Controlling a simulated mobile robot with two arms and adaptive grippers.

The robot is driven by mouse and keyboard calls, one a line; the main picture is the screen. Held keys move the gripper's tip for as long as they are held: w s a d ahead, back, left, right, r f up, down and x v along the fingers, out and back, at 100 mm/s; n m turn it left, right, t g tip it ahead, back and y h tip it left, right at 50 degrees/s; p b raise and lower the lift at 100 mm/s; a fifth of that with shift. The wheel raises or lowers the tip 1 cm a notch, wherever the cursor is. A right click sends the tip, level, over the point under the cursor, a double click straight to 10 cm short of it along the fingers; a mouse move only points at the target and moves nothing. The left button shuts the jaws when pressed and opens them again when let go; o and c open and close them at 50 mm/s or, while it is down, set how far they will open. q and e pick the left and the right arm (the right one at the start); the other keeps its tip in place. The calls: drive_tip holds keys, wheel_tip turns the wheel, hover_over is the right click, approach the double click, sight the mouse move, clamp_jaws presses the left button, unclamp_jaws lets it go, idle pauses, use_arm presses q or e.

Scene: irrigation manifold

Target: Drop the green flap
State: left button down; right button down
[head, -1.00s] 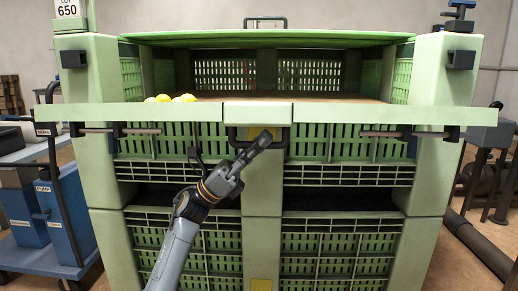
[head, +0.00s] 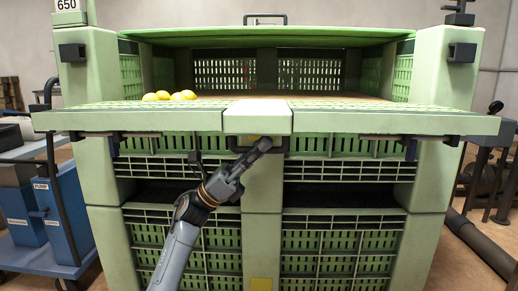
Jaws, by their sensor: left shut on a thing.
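The green flap (head: 370,122) is a long panel across the front of a large green slatted crate (head: 100,140). It leans outward toward me, close to level, with its top face partly showing. A dark handle (head: 284,146) hangs under the flap's middle block. My left gripper (head: 262,146) is shut at this handle, below the flap; its fingertips are small and partly merge with the handle. My right gripper is not in view.
Several yellow fruits (head: 170,96) lie inside the crate at left, behind the flap. A blue cart (head: 62,215) stands at the left. Dark pipes (head: 480,245) and equipment stand at the right. A green lid (head: 265,36) sits at the crate's top back.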

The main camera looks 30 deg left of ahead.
use_arm(q)
drive_tip(key=c, duration=1.3)
unclamp_jaws()
drive_tip(key=shift+r, duration=0.15)
drive_tip(key=shift+c, duration=0.2)
drive_tip(key=shift+s+a+f, duration=0.15)
drive_tip(key=shift+a+f, duration=0.1)
drive_tip(key=shift+f, duration=0.15)
drive_tip(key=v, duration=1.1)
